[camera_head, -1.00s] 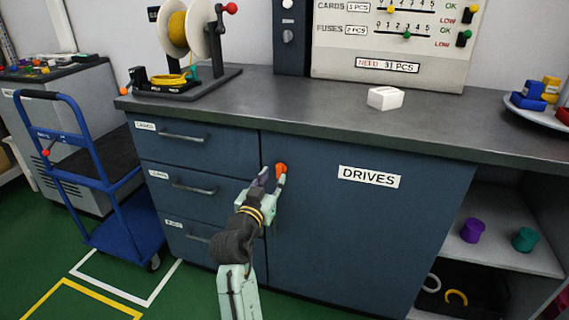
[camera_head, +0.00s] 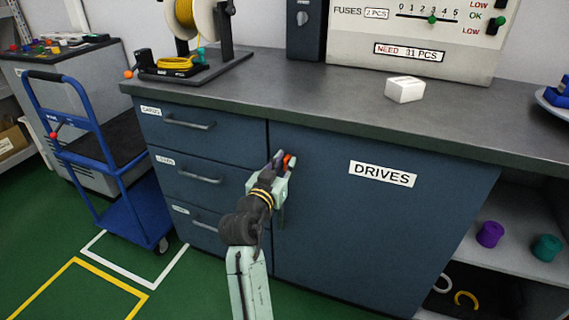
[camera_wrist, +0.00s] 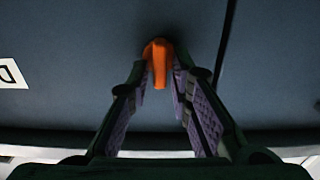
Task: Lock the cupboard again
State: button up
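The cupboard is the dark blue door (camera_head: 350,235) labelled DRIVES, under the worktop. It looks closed, its left edge lined up with the drawer seam. Its small orange knob (camera_head: 287,160) sits near the door's upper left corner and also shows in the wrist view (camera_wrist: 158,62). My gripper (camera_head: 282,163) is at the knob, with a finger on either side. In the wrist view the purple-padded fingers stand apart, and a narrow dark gap shows on the knob's left; contact on the right is unclear. The fingers hide part of the knob in the head view.
Three drawers (camera_head: 203,160) with bar handles are left of the door. A blue trolley (camera_head: 125,205) stands further left. The worktop (camera_head: 320,100) carries a white box (camera_head: 405,89) and a cable reel (camera_head: 197,25). Open shelves (camera_head: 520,225) are at the right.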

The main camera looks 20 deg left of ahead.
grip_shut()
jog(key=shift+r+n, duration=0.1)
jog(key=shift+n, duration=0.2)
jog(key=n+p, duration=0.2)
jog(key=n, duration=0.1)
jog(key=shift+w+a, duration=0.1)
jog(key=n+p, duration=0.3)
jog(key=n, duration=0.1)
jog(key=n+p, duration=0.3)
jog(key=n, duration=0.2)
jog(key=f+n+p, duration=0.1)
jog(key=n+p, duration=0.1)
jog(key=n, duration=0.3)
jog(key=shift+a+p, duration=0.4)
jog(key=shift+n, duration=0.3)
jog(key=shift+o, duration=1.7)
grip_release()
jog(key=shift+f, duration=0.1)
